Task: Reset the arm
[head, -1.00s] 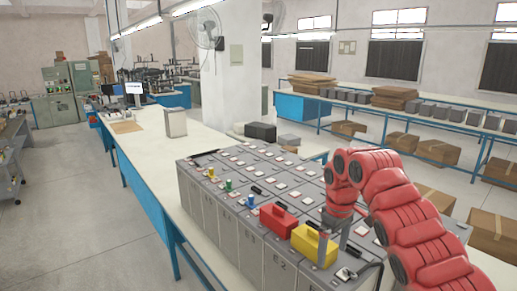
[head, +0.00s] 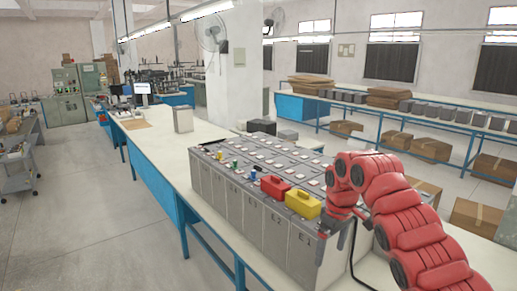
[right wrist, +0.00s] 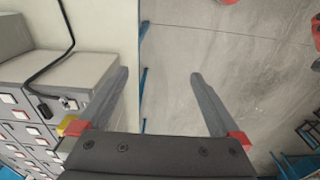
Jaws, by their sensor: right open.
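My right arm in the head view is red and bent, coming in from the right. My right gripper (head: 333,245) hangs pointing down at the near end of the battery row (head: 257,220). In the right wrist view the gripper (right wrist: 159,75) is open and empty, its two grey fingers wide apart. The battery row (right wrist: 75,75) is to the left there, and floor shows between and beyond the fingers. My left gripper is not in view.
A red box (head: 275,187) and a yellow box (head: 303,203) sit on the batteries near the gripper. A black cable (right wrist: 52,62) lies over the battery end. The long table (head: 160,152) has blue sides; open floor (head: 110,220) lies left.

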